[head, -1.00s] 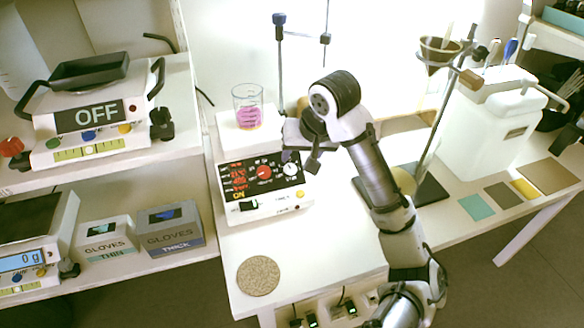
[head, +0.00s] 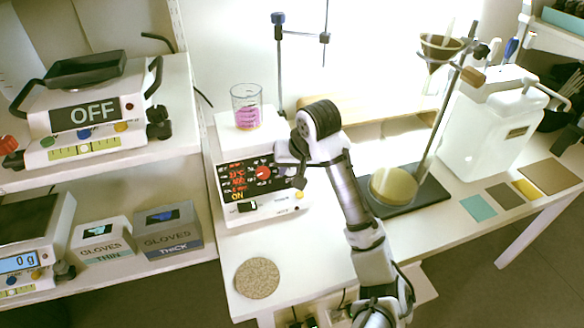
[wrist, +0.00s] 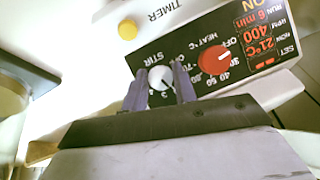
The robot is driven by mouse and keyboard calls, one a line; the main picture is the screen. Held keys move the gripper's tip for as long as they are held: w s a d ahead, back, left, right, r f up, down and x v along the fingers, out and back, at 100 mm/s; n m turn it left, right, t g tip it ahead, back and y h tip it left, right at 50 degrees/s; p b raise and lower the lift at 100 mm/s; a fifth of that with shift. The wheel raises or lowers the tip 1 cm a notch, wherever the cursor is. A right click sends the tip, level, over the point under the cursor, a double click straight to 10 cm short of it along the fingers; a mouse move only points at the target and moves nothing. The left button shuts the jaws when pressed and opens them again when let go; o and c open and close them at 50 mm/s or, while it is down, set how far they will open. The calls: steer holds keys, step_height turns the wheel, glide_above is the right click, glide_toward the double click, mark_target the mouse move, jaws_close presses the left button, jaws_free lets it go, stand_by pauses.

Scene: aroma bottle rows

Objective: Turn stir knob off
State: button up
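The hotplate stirrer (head: 262,212) stands on the white bench with a beaker of pink liquid (head: 247,108) on its plate. Its black panel holds a red heat knob (head: 263,172), which also shows in the wrist view (wrist: 213,58). The white stir knob (wrist: 160,78) shows in the wrist view, with a dark pointer mark; in the head view my gripper hides it. My gripper (head: 297,178) is at the panel's right part. Its two purple fingers (wrist: 160,80) are apart, one on each side of the stir knob. I cannot tell whether they touch it.
The panel display (wrist: 260,40) is lit red and reads ON. A yellow timer button (wrist: 128,30) is near the panel. A stand with a funnel (head: 440,48) and a white jug (head: 490,120) are to the right. A round cork mat (head: 257,278) lies in front.

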steer(key=c, duration=0.5)
steer(key=n+h+p, duration=0.1)
steer(key=n+h, duration=0.1)
steer(key=n, duration=0.1)
steer(key=shift+r+t, duration=0.1)
steer(key=shift+t, duration=0.2)
steer(key=n+h, duration=0.1)
steer(key=n, duration=0.2)
steer(key=shift+a+t, duration=0.15)
steer(key=shift+t, duration=0.25)
steer(key=n+h+b, duration=0.1)
steer(key=n, duration=0.1)
steer(key=n+t+h+b, duration=0.1)
steer(key=n, duration=0.1)
steer(key=shift+s+f+n+t+b, duration=0.15)
steer(key=shift+f+n+t+b, duration=0.15)
steer(key=shift+f, duration=0.1)
steer(key=shift+r+n+t+h+b, duration=0.1)
steer(key=shift+n+t+h+b, duration=0.2)
steer(key=shift+n+t+b, duration=0.7)
steer(key=shift+n+g+b, duration=0.3)
steer(key=shift+n, duration=0.1)
steer(key=shift+r, duration=0.1)
